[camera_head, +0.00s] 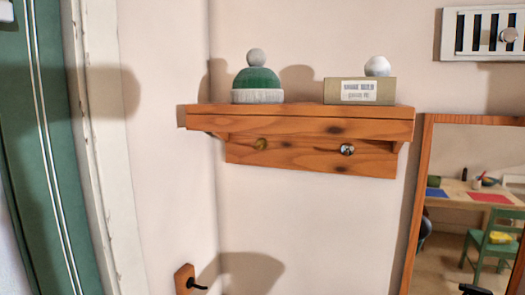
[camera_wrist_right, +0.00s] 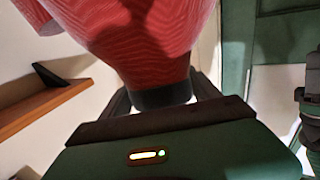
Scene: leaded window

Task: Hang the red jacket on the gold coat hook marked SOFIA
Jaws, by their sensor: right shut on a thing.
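The red jacket (camera_wrist_right: 145,45) fills the upper middle of the right wrist view, with a dark band at its lower end. My right gripper (camera_wrist_right: 163,96) is shut on this dark band, one finger on each side. The gold coat hook (camera_head: 261,144) is on the left of the wooden rail under the shelf in the head view. A silver hook (camera_head: 347,149) is on the same rail to its right. I cannot read a name at either hook. The jacket and left gripper are not seen in the head view.
The wooden shelf (camera_head: 300,128) carries a green and white bobble hat (camera_head: 257,82) and a labelled box (camera_head: 360,91). A black hook on a wooden block (camera_head: 185,278) is low on the left wall. A framed mirror (camera_head: 417,200) stands right; a green door (camera_head: 35,150) is left.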

